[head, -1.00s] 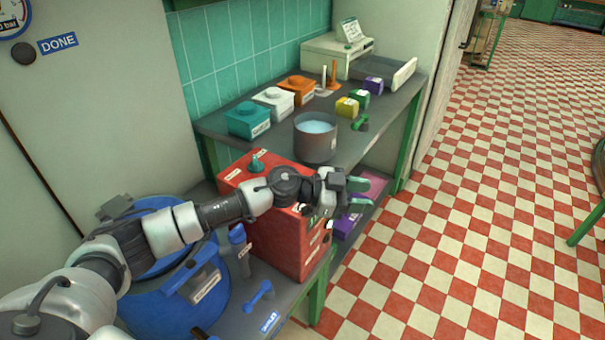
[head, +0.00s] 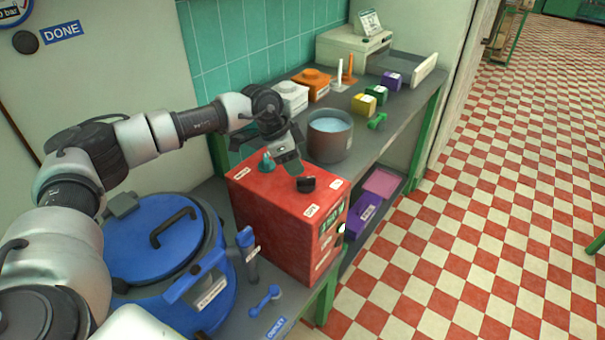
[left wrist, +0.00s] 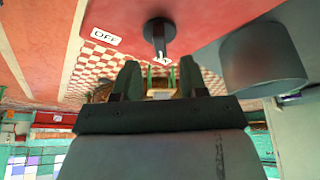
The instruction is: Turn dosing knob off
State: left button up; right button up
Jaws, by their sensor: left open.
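The red box (head: 285,222) stands on the bench with a black knob (head: 306,184) on its top, near the right edge. The black knob also shows in the left wrist view (left wrist: 159,32), with a white OFF label (left wrist: 106,37) to its left. In the head view the OFF label (head: 312,211) lies in front of the knob. My left gripper (head: 293,170) is above the box top, just behind and left of the knob, apart from it. In the left wrist view its fingers (left wrist: 159,76) are spread and empty, pointing toward the knob. My right gripper is not in view.
A grey pot (head: 330,142) of liquid stands close behind. A blue lidded vessel (head: 150,245) is at left, and a blue tool (head: 265,298) lies in front. Coloured containers stand farther back.

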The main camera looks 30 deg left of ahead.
aim_at(303, 178)
pick_arm(q)
jog(key=x, duration=0.5)
jog(key=shift+w+d+f, duration=0.1)
jog(key=shift+f, duration=0.2)
grip_shut()
